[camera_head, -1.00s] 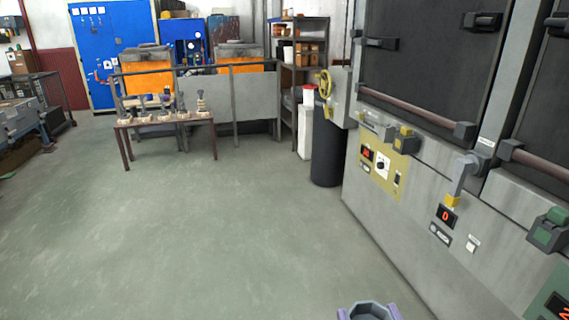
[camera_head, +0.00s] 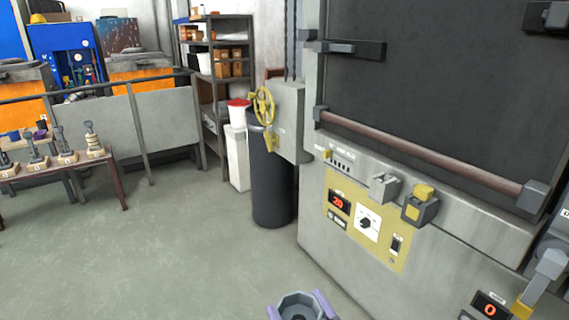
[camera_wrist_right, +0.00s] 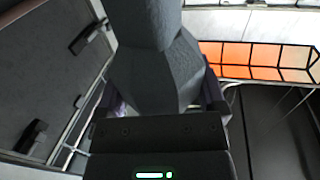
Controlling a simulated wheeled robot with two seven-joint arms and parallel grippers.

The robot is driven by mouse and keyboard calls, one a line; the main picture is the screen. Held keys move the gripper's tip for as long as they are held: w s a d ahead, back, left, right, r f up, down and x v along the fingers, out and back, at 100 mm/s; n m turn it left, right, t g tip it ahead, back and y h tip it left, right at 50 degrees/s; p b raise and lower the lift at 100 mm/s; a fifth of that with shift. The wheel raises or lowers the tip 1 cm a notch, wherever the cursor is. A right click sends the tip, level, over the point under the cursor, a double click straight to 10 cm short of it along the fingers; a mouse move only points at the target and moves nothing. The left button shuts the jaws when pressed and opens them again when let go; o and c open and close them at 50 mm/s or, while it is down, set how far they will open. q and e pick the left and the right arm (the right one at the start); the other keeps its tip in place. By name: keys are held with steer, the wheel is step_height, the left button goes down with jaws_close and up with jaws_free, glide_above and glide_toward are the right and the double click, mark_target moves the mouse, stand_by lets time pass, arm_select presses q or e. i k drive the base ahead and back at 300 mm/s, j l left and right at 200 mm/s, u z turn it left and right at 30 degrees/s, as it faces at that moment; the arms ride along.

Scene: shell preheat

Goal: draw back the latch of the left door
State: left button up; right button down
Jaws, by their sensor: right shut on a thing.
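The left door (camera_head: 430,90) is a dark panel with a red-brown bar (camera_head: 420,150) along its bottom; it looks shut. Below it, on the grey front, are a small grey latch-like fitting (camera_head: 384,187) and a block with a yellow top (camera_head: 420,204). A grey lever with a yellow end (camera_head: 540,278) is at the right edge. I cannot tell which is the latch. My right gripper (camera_head: 302,310), with purple fingers, is shut on a grey faceted thing (camera_head: 297,301), low and left of the door. That thing fills the wrist view's middle (camera_wrist_right: 155,70). My left gripper is out of view.
A yellow panel (camera_head: 392,260) with a red display and knob is under the door. A yellow handwheel (camera_head: 264,108) and a dark cylinder (camera_head: 270,180) stand left of it. A table (camera_head: 115,182) with several tools is further left. The floor (camera_head: 170,260) between is clear.

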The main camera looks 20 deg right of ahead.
mark_target(318, 47)
steer(key=i+j+z, duration=0.1)
steer(key=i+z, duration=0.15)
steer(key=i, duration=0.25)
steer(key=i+j+z, duration=0.15)
steer(key=i+z, duration=0.15)
steer(key=i, duration=0.2)
steer(key=i+j+z, duration=0.25)
steer(key=i, duration=0.2)
